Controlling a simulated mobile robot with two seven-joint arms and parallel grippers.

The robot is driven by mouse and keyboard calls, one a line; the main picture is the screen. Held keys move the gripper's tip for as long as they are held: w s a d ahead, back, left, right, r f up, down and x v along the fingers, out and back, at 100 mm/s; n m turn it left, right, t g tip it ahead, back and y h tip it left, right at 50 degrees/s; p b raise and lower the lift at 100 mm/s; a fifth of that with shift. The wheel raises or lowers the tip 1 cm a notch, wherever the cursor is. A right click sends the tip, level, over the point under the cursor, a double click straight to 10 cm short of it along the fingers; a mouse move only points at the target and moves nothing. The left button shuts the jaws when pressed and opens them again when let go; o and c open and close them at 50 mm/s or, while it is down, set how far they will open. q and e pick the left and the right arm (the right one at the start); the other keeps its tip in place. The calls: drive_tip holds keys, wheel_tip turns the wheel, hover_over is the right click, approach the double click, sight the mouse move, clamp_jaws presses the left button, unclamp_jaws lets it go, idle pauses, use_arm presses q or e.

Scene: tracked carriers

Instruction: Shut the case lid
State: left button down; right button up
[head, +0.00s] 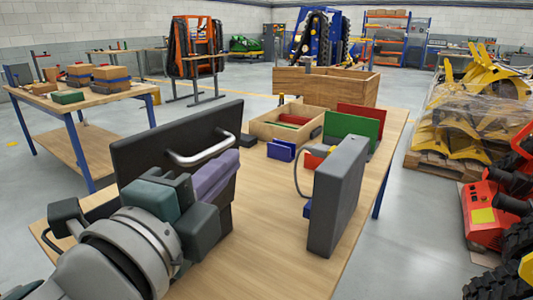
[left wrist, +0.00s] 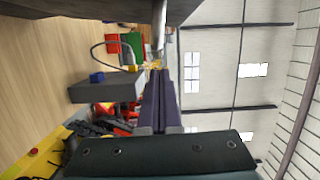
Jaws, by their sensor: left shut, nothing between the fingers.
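The case lid (head: 150,145) is a dark, flat panel standing up at the left front of the table. A silver bar handle (head: 202,155) is on its face, and the handle also shows in the left wrist view (left wrist: 160,28). The lower part of the case is mostly hidden behind my left arm. My left gripper (head: 228,160) has purple fingers, shut and empty, just in front of the lid's face near the handle. In the left wrist view its fingertips (left wrist: 162,74) point towards the handle. I cannot tell if they touch it. My right gripper is not in view.
A grey upright box (head: 338,195) with a cable stands to the right on the wooden table (head: 270,235). Behind are a green panel (head: 352,130), a blue block (head: 281,150) and an open wooden box (head: 262,128). Bare tabletop lies between my gripper and the grey box.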

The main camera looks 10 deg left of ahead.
use_arm(q)
drive_tip(key=shift+w+a, duration=0.3)
drive_tip(key=shift+a, duration=0.55)
